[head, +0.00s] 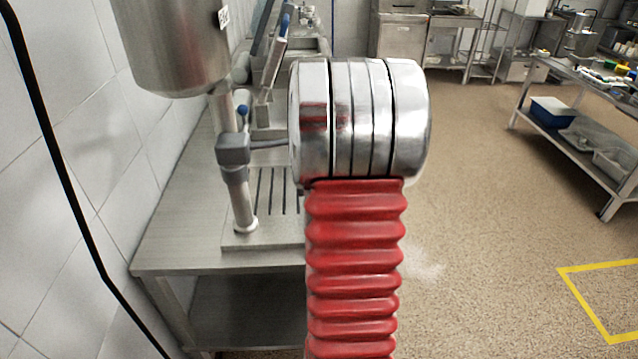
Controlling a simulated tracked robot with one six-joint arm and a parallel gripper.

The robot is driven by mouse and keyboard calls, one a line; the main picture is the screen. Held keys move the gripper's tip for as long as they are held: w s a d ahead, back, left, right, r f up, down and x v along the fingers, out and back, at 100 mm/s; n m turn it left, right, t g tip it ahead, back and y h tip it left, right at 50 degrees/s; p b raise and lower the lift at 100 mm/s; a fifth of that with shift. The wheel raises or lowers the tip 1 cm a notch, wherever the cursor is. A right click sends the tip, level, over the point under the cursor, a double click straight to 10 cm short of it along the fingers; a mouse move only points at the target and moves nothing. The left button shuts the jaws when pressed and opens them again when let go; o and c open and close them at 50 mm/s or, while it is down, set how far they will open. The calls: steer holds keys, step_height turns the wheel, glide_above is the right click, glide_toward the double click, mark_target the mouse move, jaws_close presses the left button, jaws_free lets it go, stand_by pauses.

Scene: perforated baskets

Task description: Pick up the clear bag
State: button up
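I cannot make out a clear bag for certain. A faint whitish patch (426,266) shows on the floor just right of my arm; whether it is a bag or a glare mark I cannot tell. My red ribbed arm with its metal joint fills the middle of the head view and hides part of the bench and floor behind it. My gripper is not in view.
A steel bench (175,245) with a metal machine (236,160) stands at left along the tiled wall. A steel table (530,123) at right holds a blue bin (553,112) and grey trays (616,160) on its lower shelf. Open floor lies between, with yellow tape (590,312).

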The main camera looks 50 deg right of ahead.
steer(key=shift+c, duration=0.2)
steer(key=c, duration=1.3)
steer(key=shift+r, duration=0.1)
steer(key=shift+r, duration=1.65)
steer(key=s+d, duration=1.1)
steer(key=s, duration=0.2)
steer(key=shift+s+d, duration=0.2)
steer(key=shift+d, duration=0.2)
